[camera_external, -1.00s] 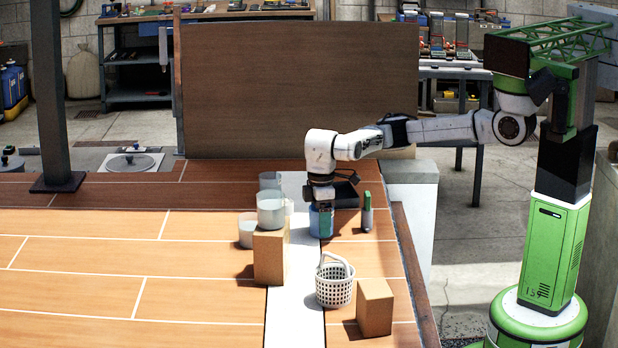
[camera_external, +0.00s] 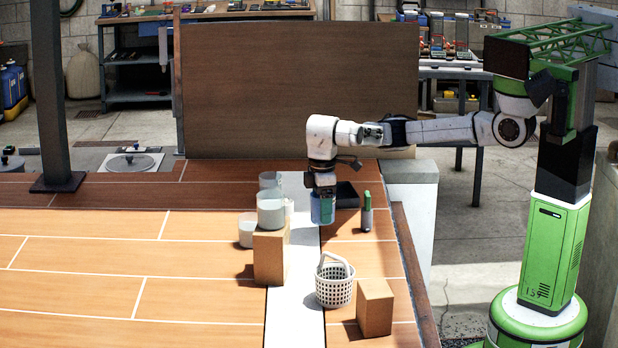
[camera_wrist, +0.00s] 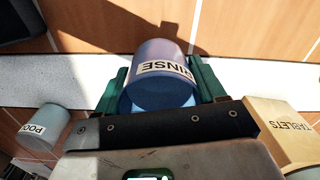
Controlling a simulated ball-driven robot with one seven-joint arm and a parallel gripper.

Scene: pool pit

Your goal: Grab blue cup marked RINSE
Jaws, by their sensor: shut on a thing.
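The blue cup (camera_external: 322,209) marked RINSE is held between the green fingers of my gripper (camera_external: 322,200), above the white strip. In the wrist view the blue cup (camera_wrist: 162,72) sits between the two green fingers of my gripper (camera_wrist: 163,92), its label reading upside down. The fingers are shut on its sides.
Grey-white cups (camera_external: 270,212) stand left of my gripper, one on a wooden block (camera_external: 269,258). A white basket (camera_external: 334,285) and a block (camera_external: 375,307) stand in front. A dark tray (camera_external: 346,195) and a green-topped item (camera_external: 367,212) lie right.

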